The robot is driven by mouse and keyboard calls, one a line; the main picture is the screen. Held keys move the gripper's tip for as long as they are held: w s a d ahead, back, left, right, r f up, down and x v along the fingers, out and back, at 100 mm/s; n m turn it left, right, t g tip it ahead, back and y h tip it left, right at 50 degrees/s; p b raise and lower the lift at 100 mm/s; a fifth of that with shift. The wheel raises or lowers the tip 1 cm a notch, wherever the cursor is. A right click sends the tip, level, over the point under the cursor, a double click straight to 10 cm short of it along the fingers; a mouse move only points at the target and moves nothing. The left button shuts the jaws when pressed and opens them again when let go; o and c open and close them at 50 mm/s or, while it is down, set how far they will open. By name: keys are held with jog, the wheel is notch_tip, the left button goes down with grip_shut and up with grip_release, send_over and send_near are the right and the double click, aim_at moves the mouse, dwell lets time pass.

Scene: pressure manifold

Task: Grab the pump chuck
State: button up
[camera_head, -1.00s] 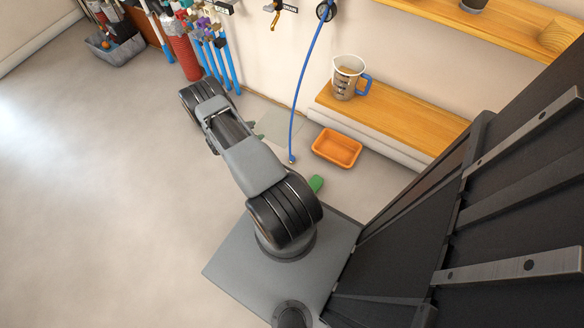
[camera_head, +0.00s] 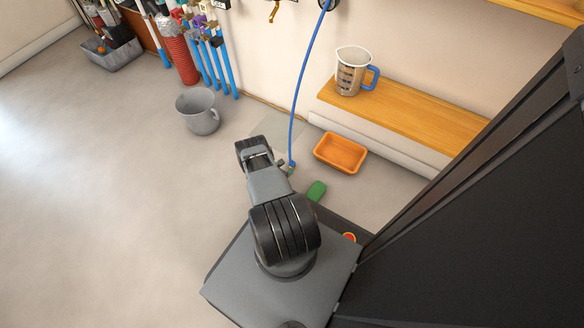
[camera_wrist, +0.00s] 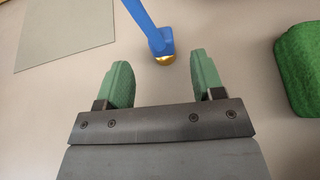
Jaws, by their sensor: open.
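The pump chuck (camera_wrist: 162,48) is a blue head with a brass-coloured end, on the end of a blue hose (camera_head: 301,85) that hangs from the wall. In the wrist view it lies just beyond my gripper (camera_wrist: 165,75), between the lines of the two green fingers. My gripper is open and empty, and the chuck is not clearly between the fingertips. In the head view, the chuck and my gripper are close together near the floor, and the arm partly hides them.
An orange tray (camera_head: 340,166) and a green object (camera_head: 316,190) lie to the right of the hose. A grey bucket (camera_head: 197,112) stands to the left. A measuring jug (camera_head: 350,78) stands on a wooden shelf (camera_head: 430,120). A flat pale sheet (camera_wrist: 65,35) lies on the floor.

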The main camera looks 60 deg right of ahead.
aim_at(291, 165)
jog(key=b+x, duration=0.2)
jog(key=x, duration=0.3)
jog(key=shift+s+b, duration=0.1)
jog(key=shift+b, duration=0.2)
jog(key=shift+d+f, duration=0.15)
jog(key=shift+d, duration=0.55)
jog(key=shift+c, duration=0.4)
jog(key=c, duration=0.9)
